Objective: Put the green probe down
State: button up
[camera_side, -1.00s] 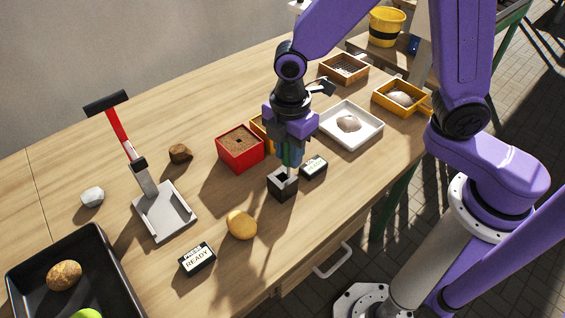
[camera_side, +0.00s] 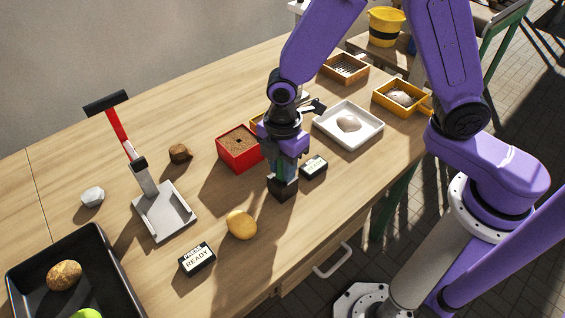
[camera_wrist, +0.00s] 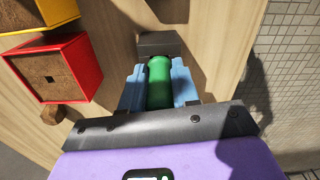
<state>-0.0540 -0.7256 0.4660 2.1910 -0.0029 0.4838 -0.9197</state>
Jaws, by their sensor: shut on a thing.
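My gripper (camera_side: 283,180) is shut on the green probe and stands upright just above a small black block-shaped holder (camera_side: 281,191). In the wrist view the green probe (camera_wrist: 159,82) sits between the two light-blue fingers, with the dark holder (camera_wrist: 158,44) right beyond it. The probe's lower end is hidden, and it seems to be down in the holder. In the side view only a little green shows between the fingers.
A red box of soil (camera_side: 239,150) stands left of my gripper, and a small display (camera_side: 314,167) stands close on its right. A yellow potato (camera_side: 241,224) and a READY display (camera_side: 197,259) lie nearer the front. A white tray (camera_side: 370,143) is behind right.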

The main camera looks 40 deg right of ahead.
jog(key=shift+f, duration=0.35)
jog(key=o, duration=1)
notch_tip(320, 180, up, 13)
jog(key=shift+r, duration=0.1)
jog(key=s+d+m, duration=0.2)
jog(key=s+d, duration=0.3)
jog(key=s, duration=0.1)
jog(key=s+d+m, duration=0.2)
jog(key=s+d, duration=0.4)
jog(key=s+d+m, duration=0.3)
jog(key=s+d, duration=0.2)
jog(key=s, duration=0.1)
jog(key=shift+s+d+r, duration=0.1)
jog(key=shift+s+d, duration=0.25)
